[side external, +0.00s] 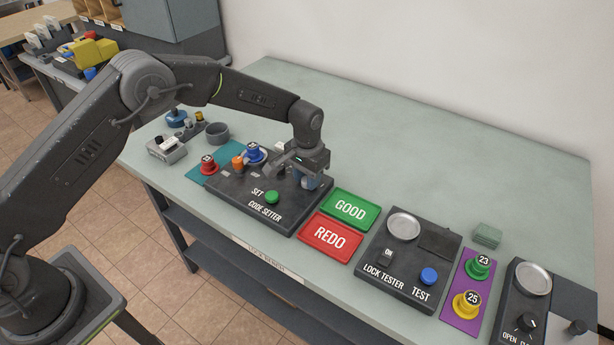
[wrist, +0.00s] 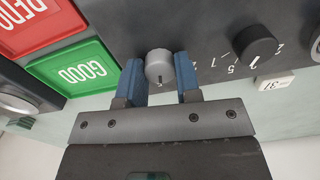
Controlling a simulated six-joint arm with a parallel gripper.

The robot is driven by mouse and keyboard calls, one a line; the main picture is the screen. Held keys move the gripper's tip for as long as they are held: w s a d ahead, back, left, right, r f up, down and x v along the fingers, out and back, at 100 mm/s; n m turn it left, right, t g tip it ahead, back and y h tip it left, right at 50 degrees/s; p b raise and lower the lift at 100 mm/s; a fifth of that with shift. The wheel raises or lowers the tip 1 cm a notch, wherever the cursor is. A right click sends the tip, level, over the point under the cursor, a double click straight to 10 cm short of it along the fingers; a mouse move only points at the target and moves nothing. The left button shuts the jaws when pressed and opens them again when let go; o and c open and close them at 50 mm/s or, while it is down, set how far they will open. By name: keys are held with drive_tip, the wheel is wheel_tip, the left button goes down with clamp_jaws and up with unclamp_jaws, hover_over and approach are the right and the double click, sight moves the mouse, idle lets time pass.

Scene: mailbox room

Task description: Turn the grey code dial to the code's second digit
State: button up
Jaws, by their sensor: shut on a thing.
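The grey code dial (wrist: 159,66) sits on the dark face of the code setter (wrist: 205,25) in the wrist view, with a dark pointer mark on its top. My gripper's blue fingers (wrist: 160,83) are on both sides of it, shut on it. A black dial (wrist: 257,45) with white digits around it stands to the right, and a small white tag (wrist: 275,83) that seems to read 31 upside down is near it. In the side view my gripper (side external: 308,182) is at the right end of the code setter (side external: 228,203) and hides the grey dial.
A red lock (side external: 208,163) stands left. The green GOOD mat (side external: 351,209) and red REDO mat (side external: 331,237) lie right, before the lock tester (side external: 400,285). The bench's back is clear.

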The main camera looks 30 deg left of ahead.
drive_tip(key=m, duration=0.4)
drive_tip(key=shift+m, duration=2.6)
drive_tip(key=o, duration=0.9)
drive_tip(key=shift+r, duration=6.9)
